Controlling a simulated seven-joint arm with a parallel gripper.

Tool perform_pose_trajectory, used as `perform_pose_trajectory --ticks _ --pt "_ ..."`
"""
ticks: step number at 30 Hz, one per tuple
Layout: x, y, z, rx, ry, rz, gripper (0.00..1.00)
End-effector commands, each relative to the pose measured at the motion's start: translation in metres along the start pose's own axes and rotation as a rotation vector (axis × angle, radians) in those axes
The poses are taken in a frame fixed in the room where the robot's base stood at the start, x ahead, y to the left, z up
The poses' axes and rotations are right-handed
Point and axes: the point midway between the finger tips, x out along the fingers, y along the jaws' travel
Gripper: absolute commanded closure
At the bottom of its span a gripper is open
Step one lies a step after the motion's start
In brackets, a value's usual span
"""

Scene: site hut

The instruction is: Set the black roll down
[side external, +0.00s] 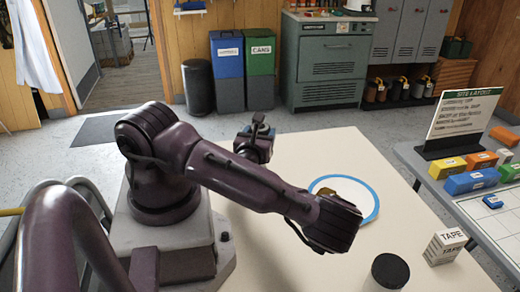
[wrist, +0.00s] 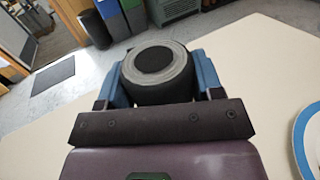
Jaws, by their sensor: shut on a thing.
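The black roll (wrist: 160,72) has a grey ring on its end face and a dark centre. In the wrist view it sits between the blue fingers of my gripper (wrist: 160,82), which is shut on it. In the side external view my gripper (side external: 257,132) is small, near the far left edge of the pale table (side external: 300,160). The roll is hard to make out there, and I cannot tell its height over the table. A white disc with a blue rim (side external: 352,203) lies on the table, partly behind my arm; its rim also shows in the wrist view (wrist: 299,143).
A black-topped cylinder (side external: 390,270) and a tape box (side external: 445,246) stand at the table's near right. A brown item (side external: 324,191) shows at the disc, partly hidden. A side table at right holds a sign (side external: 462,120) and coloured blocks. The table's far middle is clear.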

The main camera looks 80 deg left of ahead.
Motion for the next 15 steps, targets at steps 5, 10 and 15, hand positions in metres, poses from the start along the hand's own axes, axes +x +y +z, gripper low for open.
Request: perform_pose_trajectory --ticks 5,10,15 --pt "0.0 0.0 -0.027 0.001 0.002 -0.001 0.66" --pt "0.0 0.0 -0.036 0.0 0.0 0.001 0.66" --pt "0.0 0.0 -0.035 0.0 0.0 0.001 0.66"
